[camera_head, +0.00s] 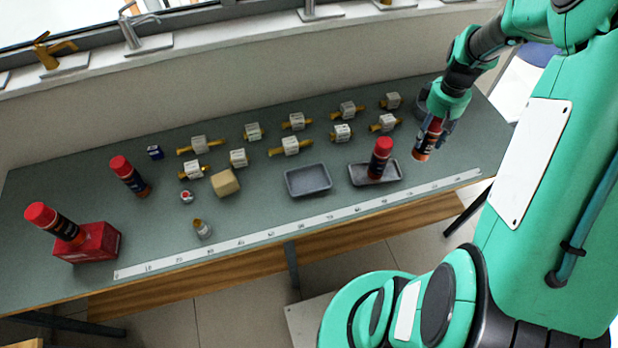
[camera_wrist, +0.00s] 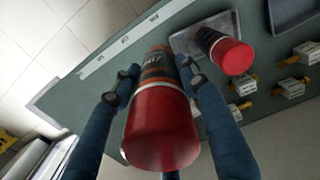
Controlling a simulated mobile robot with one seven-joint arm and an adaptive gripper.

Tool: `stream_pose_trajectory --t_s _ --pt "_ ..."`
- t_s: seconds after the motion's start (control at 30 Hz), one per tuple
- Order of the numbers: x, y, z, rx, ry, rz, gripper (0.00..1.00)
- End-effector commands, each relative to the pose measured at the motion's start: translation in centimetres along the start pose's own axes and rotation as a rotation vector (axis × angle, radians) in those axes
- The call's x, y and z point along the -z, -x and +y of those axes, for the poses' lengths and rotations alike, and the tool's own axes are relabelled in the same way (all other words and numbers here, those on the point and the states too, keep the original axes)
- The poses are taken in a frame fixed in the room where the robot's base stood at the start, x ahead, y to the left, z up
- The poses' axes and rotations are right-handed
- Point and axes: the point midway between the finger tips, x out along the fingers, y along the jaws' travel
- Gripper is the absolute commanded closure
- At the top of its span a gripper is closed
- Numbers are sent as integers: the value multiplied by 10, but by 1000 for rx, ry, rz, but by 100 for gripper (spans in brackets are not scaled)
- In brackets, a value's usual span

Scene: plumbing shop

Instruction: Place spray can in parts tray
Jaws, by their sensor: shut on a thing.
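My gripper (camera_head: 432,138) is shut on a black spray can (camera_head: 427,140) with a red cap, tilted and held in the air over the right end of the bench. In the wrist view the held can (camera_wrist: 155,68) lies between the fingers, its red cap towards the camera. A grey tray (camera_head: 392,180) left of my gripper has another red-capped spray can (camera_head: 380,158) standing in it; this tray also shows in the wrist view (camera_wrist: 182,42). A second grey tray (camera_head: 307,180) further left is empty.
Several brass valves with white tags (camera_head: 291,146) stand behind the trays. Another spray can (camera_head: 130,175) stands on the left of the bench, and one more (camera_head: 55,222) is by a red box (camera_head: 98,245). A white ruler strip (camera_head: 300,225) runs along the front edge.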

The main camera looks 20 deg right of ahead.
Motion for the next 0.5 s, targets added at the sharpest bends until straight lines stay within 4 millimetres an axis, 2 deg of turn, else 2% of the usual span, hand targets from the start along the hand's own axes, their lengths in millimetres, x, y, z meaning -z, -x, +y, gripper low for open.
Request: stream_pose_trajectory --t_s 0.03,0.1,0.37,0.5 --pt "1 17 1 -4 0 4 92" --pt "1 37 1 -3 0 3 92" --pt "0 101 0 -2 0 2 92" --pt "10 98 -26 0 56 0 92"
